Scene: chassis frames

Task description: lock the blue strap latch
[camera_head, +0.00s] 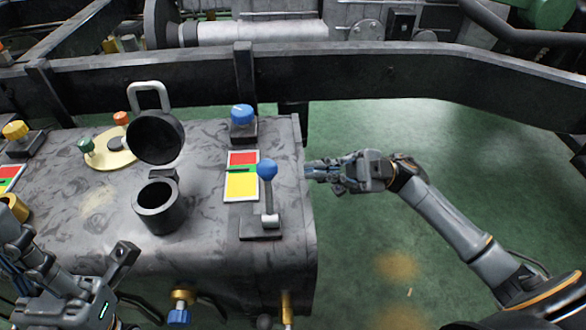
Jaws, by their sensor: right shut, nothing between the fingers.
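I cannot make out a blue strap latch for certain; the right side face of the grey box (212,213) is turned away from view. My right gripper (312,171) is beside the upper right edge of the box, pointing left at it, shut with nothing between its fingers. Whether its tips touch the box cannot be told. A blue ball-topped lever (267,171) stands upright on the box, left of this gripper. My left gripper (122,254) is at the bottom left, in front of the box, partly cut off by the frame; its finger opening is unclear.
The box top carries a blue knob (242,114), a red-and-yellow panel (242,185), and a black cup (156,204) with its lid raised. A blue-handled valve (179,315) sits at the front. A dark rail (400,75) runs behind. Green floor (365,240) is open at right.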

